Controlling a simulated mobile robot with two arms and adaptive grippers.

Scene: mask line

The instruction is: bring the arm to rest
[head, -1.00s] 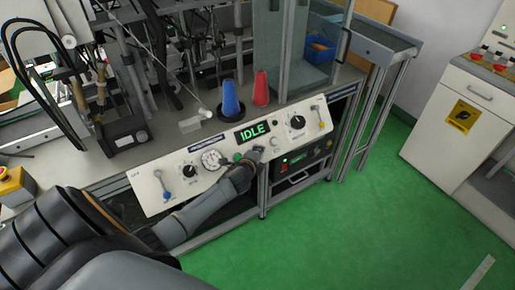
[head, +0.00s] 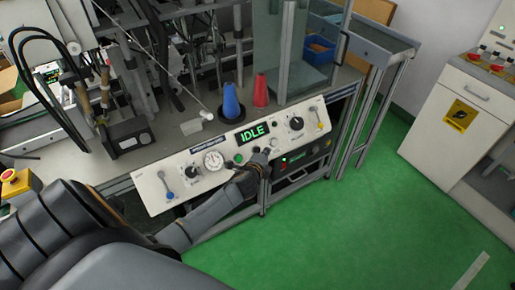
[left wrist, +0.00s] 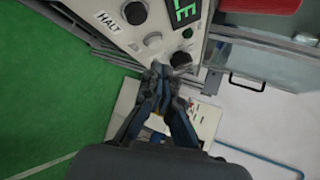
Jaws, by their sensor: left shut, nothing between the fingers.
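My left gripper (head: 262,157) is shut and empty in front of the white control panel (head: 150,190), just below the green "IDLE" display (head: 252,133). In the left wrist view the shut fingertips (left wrist: 158,72) point at the panel's lower edge, close to a dark knob (left wrist: 181,59). I cannot tell whether they touch it. The "HALT" label and its dark knob (left wrist: 135,13) are further up left there. My left arm comes in from the lower left and covers part of the panel's lower edge. My right gripper is not in view.
A blue cone (head: 231,101) and a red cone (head: 261,91) stand on the bench behind the panel. Clear panes (head: 305,45) stand beside them. A white cabinet (head: 462,110) is at the right. The green floor (head: 345,225) between is free.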

